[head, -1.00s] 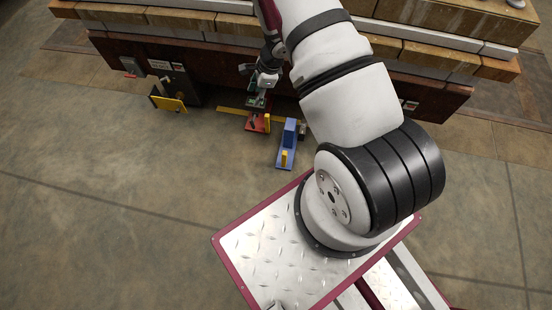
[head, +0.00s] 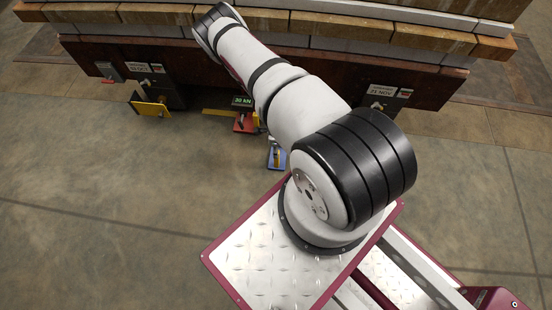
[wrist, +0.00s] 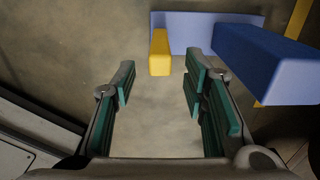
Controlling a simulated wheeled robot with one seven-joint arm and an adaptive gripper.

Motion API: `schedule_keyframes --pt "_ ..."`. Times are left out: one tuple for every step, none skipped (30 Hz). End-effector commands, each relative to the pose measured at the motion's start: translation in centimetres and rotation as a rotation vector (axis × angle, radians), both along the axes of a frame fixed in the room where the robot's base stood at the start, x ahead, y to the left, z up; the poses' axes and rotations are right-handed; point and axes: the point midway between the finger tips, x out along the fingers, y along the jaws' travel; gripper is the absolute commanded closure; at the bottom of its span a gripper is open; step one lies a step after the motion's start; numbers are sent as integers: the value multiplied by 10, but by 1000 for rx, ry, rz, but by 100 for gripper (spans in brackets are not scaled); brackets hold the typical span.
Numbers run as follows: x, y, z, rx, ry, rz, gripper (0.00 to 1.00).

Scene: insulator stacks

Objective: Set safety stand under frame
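The blue stand (head: 277,164) is on the floor in front of the dark red frame (head: 225,77) in the head view, partly hidden by my arm. In the wrist view its blue block (wrist: 268,60) is at the upper right, with a flat blue plate and an upright yellow handle (wrist: 160,52). My gripper (wrist: 160,78) is open and empty in the wrist view. The yellow handle is just beyond the fingertips, in line with the gap between them. In the head view I cannot make out the gripper clearly behind the arm.
A red jack (head: 243,123) with a "30 kN" display stands at the frame's front edge, left of the blue stand. A yellow-plated dark unit (head: 150,108) is farther left. A tagged dark box (head: 384,97) is at the right. The floor at the left is clear.

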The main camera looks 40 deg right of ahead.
Motion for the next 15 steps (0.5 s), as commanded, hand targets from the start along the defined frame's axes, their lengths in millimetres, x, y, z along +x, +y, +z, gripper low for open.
schedule_keyframes --pt "-1 0 -15 1 1 0 60" --pt "0 0 -20 1 1 0 60" --pt "0 0 -28 1 1 0 60" --pt "-1 0 -34 1 1 0 60" --pt "-1 0 -40 1 1 0 60" --pt "0 0 -47 1 1 0 60" --pt "0 0 -52 1 1 0 60" --pt "0 0 -57 2 1 0 60" --pt "0 1 -62 2 1 0 60" --pt "0 0 -66 1 0 0 60" --pt "0 0 -70 1 -1 0 60" --pt "0 0 -74 1 0 0 60" --pt "0 0 -77 1 1 0 60" --pt "0 0 -79 1 1 0 60" --pt "0 0 -81 1 1 0 60"
